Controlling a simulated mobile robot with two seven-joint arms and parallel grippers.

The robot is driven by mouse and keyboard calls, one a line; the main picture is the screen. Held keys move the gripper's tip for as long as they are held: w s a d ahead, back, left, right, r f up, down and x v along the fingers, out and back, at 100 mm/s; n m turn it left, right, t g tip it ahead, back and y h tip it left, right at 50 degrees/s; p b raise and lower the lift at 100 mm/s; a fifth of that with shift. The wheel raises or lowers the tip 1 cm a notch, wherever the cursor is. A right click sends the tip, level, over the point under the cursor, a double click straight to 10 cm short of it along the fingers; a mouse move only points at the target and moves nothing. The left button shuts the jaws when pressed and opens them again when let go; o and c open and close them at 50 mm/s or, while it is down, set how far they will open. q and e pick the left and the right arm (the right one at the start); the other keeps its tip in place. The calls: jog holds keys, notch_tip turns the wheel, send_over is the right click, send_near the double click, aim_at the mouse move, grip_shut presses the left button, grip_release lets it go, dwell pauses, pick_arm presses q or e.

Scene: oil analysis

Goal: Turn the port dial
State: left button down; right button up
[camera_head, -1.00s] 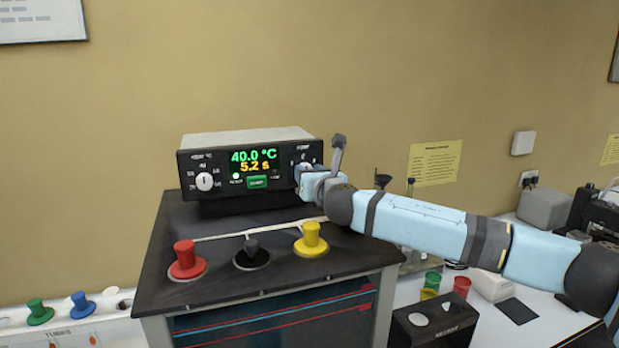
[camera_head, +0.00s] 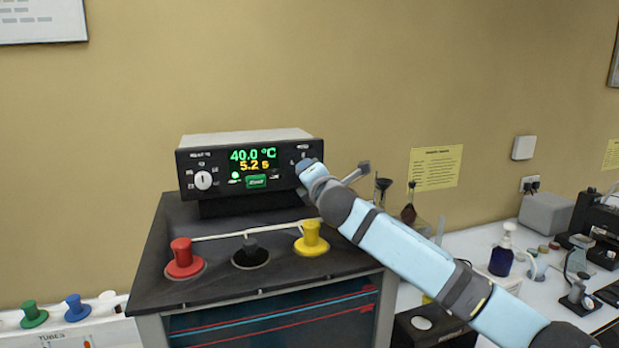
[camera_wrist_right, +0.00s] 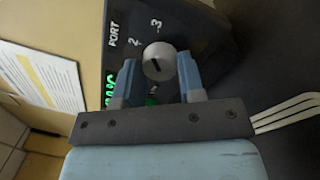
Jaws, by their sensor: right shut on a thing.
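The control box (camera_head: 215,167) stands on the dark bench top, its display reading 40.0 °C and 5.2 s. Its port dial (camera_wrist_right: 158,62) is a round grey knob with a short dark mark, beside the word PORT and the numbers 2 and 3. My right gripper (camera_wrist_right: 159,74) is shut on the dial, one blue finger on each side. In the head view, my right gripper (camera_head: 306,165) is at the box's right front and hides most of the dial. My left gripper is not in view.
A left dial (camera_head: 204,180) and a green button (camera_head: 256,181) are on the same panel. Red (camera_head: 183,258), black (camera_head: 250,253) and yellow (camera_head: 311,238) knobs stand on the bench top in front. Glassware (camera_head: 382,190) stands behind my right arm.

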jog(key=shift+m, duration=1.1)
jog(key=o, duration=0.9)
jog(key=b+v, duration=0.3)
jog(key=v, duration=1.1)
jog(key=shift+a+b, duration=0.1)
jog(key=shift+b, duration=0.2)
